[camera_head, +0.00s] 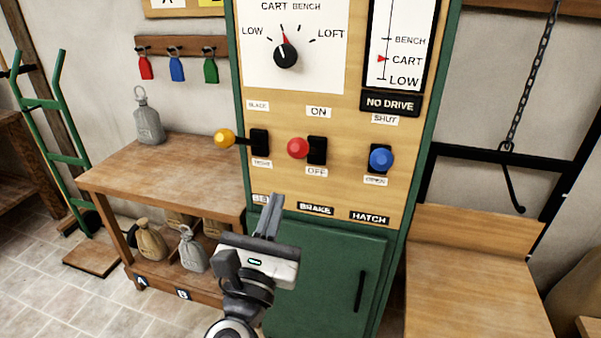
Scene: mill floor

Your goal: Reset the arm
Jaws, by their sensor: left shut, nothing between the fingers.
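My left gripper (270,217) is shut and empty. It stands in front of the lower part of the control panel (340,195), apart from the levers, and hides part of a label there. Above it are a yellow-knobbed lever (224,139) that sticks out to the left, a red-knobbed lever (298,148) between ON and OFF, and a blue-knobbed lever (381,158) between SHUT and OPEN. A dial (286,55) has its red pointer near CART. The gauge (403,50) has its red marker at CART. My right gripper is out of view.
A wooden table (140,170) with a grey weight (148,120) on top stands at left, several weights on its lower shelf. A green hand truck (50,150) stands farther left. A chain with a hook (512,185) hangs at right above a wooden surface (470,290).

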